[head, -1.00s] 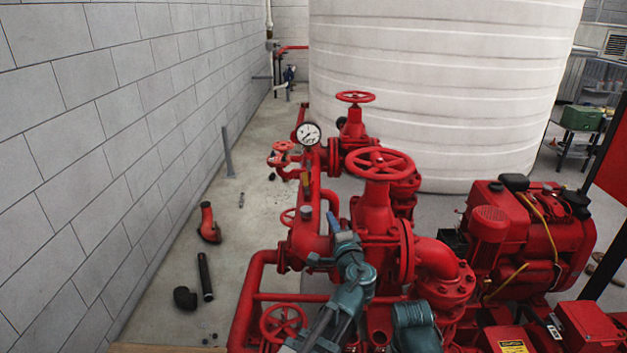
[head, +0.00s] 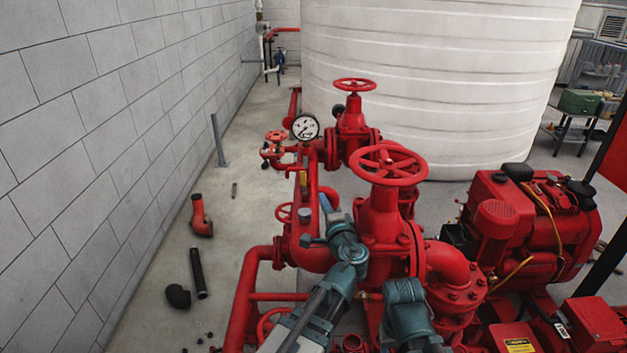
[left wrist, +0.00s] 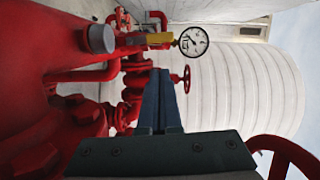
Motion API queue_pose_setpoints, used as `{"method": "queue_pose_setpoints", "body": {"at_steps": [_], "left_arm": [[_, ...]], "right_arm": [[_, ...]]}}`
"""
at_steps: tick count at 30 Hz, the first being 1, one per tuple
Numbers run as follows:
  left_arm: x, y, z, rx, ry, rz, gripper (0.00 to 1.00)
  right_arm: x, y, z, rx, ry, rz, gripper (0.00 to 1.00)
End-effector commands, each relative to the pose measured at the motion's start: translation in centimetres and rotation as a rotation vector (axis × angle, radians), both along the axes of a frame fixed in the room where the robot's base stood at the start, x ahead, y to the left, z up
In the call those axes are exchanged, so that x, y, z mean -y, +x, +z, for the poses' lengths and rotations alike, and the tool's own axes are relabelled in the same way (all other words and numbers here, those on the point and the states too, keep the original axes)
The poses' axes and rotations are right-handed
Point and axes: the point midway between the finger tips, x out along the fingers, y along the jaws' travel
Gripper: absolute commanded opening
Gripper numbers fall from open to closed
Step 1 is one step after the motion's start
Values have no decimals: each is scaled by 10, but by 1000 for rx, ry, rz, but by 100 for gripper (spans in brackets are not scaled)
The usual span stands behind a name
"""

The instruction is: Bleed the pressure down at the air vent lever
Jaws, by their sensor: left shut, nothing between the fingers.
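A small yellow lever (head: 303,181) sits on the red pipe below the white pressure gauge (head: 305,127). The yellow lever (left wrist: 158,39) and the gauge (left wrist: 193,41) also show in the left wrist view. I take this lever to be the air vent lever. My left gripper (head: 325,203) is shut and empty, its blue fingers together, just right of the pipe and nearer to me than the lever. In the left wrist view the fingers (left wrist: 160,80) point toward the pipework, apart from the lever.
Red handwheels stand close by, a large one (head: 387,165) right of my gripper and another (head: 354,85) behind. A grey cap (head: 305,214) tops the pipe. A white tank (head: 440,80) fills the back. Loose pipe pieces (head: 199,272) lie on the floor at left.

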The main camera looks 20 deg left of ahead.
Motion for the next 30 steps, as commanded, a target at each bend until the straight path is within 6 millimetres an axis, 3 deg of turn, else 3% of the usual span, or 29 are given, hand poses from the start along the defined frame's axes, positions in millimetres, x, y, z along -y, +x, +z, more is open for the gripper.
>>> {"method": "queue_pose_setpoints", "body": {"at_steps": [5,19,30], "left_arm": [[-4,8,0,0,0,1,0],[-42,74,-2,-1,-1,1,0],[-51,87,-2,-1,0,-1,0]], "right_arm": [[0,0,0,0,0,0,50],[0,0,-2,0,0,0,50],[0,0,-2,0,0,0,50]]}}
